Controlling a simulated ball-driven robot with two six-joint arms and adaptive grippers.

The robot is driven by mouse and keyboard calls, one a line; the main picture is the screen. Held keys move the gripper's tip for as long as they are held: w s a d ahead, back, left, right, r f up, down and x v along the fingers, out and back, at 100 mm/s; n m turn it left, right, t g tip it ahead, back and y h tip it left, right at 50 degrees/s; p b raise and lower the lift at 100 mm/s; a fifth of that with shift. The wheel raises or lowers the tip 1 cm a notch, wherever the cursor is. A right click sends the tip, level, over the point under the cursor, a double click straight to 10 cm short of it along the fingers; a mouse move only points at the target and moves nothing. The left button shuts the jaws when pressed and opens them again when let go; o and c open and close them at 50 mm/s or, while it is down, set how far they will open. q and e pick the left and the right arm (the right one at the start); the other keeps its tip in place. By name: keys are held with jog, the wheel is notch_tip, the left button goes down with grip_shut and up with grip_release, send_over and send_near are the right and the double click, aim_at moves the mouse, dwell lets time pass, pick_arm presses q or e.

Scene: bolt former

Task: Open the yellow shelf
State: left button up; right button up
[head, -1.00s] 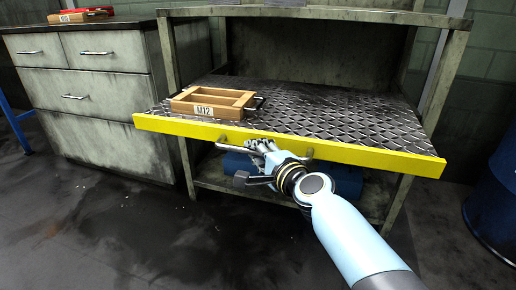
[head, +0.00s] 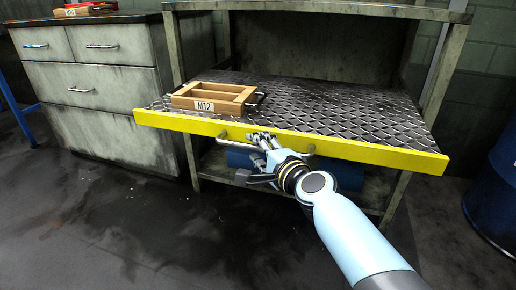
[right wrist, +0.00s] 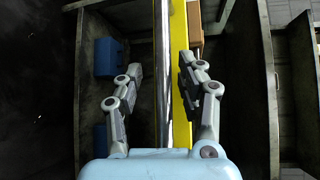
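The yellow shelf is a diamond-plate tray with a yellow front edge (head: 375,151), and it sticks out from the grey workbench. A metal bar handle (head: 231,144) runs along that edge. My right gripper (head: 264,142) is at the handle, with its fingers reaching up in front of the yellow edge. In the right wrist view, the gripper (right wrist: 158,88) has its fingers apart on either side of the bar handle (right wrist: 164,50). One finger overlaps the yellow edge (right wrist: 180,120). I cannot tell if a finger touches the bar. My left gripper is not in view.
A wooden box labelled M12 (head: 214,97) sits on the shelf's left part. A grey drawer cabinet (head: 95,95) stands at the left, and a blue drum (head: 493,185) at the right. A blue object (head: 350,177) lies below the shelf. The floor in front is clear.

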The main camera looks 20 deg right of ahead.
jog(key=shift+r, duration=0.1)
jog(key=v, duration=1.2)
jog(key=shift+a, duration=0.1)
